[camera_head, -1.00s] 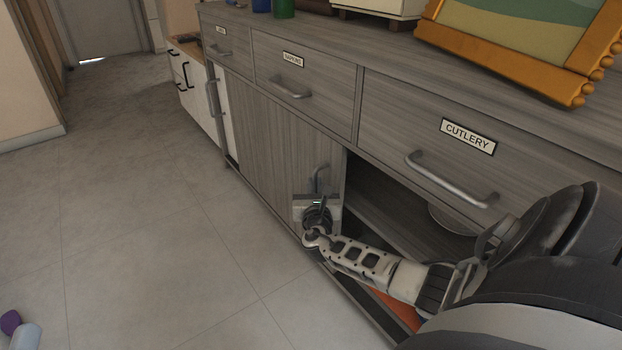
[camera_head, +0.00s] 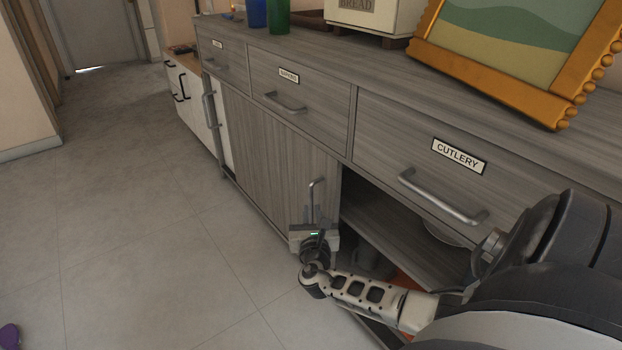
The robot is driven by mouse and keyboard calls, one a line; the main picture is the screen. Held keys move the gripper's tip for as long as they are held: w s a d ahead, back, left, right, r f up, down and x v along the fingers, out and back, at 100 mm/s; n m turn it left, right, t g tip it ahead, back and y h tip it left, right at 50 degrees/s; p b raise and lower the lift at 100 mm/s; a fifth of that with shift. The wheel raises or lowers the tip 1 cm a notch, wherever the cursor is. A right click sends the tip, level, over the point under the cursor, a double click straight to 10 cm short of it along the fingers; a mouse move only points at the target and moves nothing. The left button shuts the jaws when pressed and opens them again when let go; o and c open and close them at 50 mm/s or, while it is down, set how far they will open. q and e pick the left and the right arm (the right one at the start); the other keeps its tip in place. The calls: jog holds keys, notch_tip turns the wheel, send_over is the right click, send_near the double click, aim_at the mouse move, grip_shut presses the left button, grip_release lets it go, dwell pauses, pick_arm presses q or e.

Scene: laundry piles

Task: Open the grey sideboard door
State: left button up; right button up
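The grey sideboard (camera_head: 372,95) runs along the right of the head view. Its grey door (camera_head: 265,145) carries an upright metal bar handle (camera_head: 315,192) near the door's right edge. To the right of this door the sideboard interior (camera_head: 375,215) is exposed, with a plate (camera_head: 440,232) and something orange inside. My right gripper (camera_head: 313,232) is at the lower part of the handle, in front of the door. My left gripper is not in view.
Drawers with bar handles, one labelled CUTLERY (camera_head: 459,156), sit above the door. An orange-framed picture (camera_head: 490,85), a bread box (camera_head: 372,14) and blue and green containers stand on top. The floor (camera_head: 140,210) at left is mostly clear; a purple item (camera_head: 9,336) lies lower left.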

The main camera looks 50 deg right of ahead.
pick_arm(q)
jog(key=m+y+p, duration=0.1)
jog(key=p, duration=0.1)
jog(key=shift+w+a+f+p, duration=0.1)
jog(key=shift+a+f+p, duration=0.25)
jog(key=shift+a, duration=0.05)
pick_arm(e)
jog(key=v, duration=1)
jog(key=shift+a, duration=0.2)
jog(key=shift+s, duration=0.15)
